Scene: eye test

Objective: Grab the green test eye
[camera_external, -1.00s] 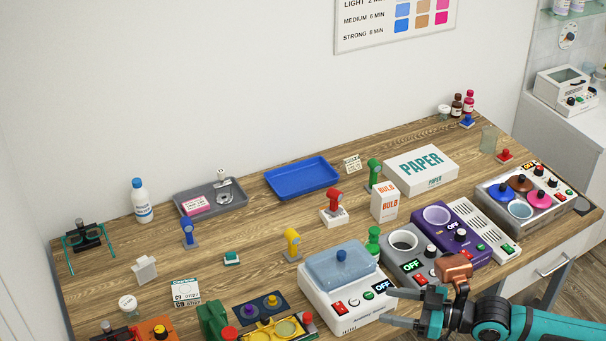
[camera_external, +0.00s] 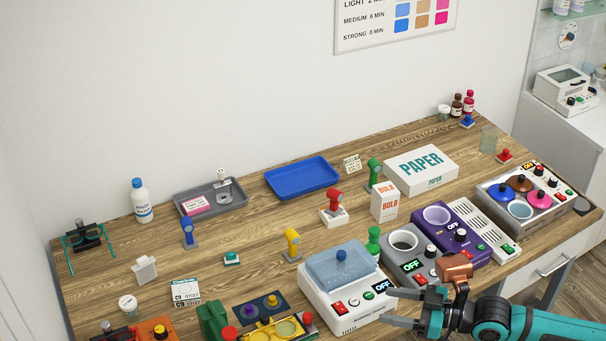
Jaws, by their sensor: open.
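A green upright piece (camera_external: 374,173) with a rounded head on a small base stands at the back, between the blue tray and the PAPER box; it looks like the green test eye. Similar pieces stand nearby in red (camera_external: 334,200), yellow (camera_external: 292,243) and blue (camera_external: 188,232). A smaller green knobbed piece (camera_external: 374,240) stands behind the white machine, its lower part hidden. My gripper (camera_external: 388,307) is open and empty at the front, its fingers pointing left beside the white machine, well apart from the green upright piece.
The white machine (camera_external: 322,302) with a clear lid, the grey unit (camera_external: 396,268) and the purple unit (camera_external: 470,246) fill the front right. A BULB box (camera_external: 385,202) and the PAPER box (camera_external: 421,168) flank the green piece. The blue tray (camera_external: 301,179) is empty. Bare wood lies mid-table.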

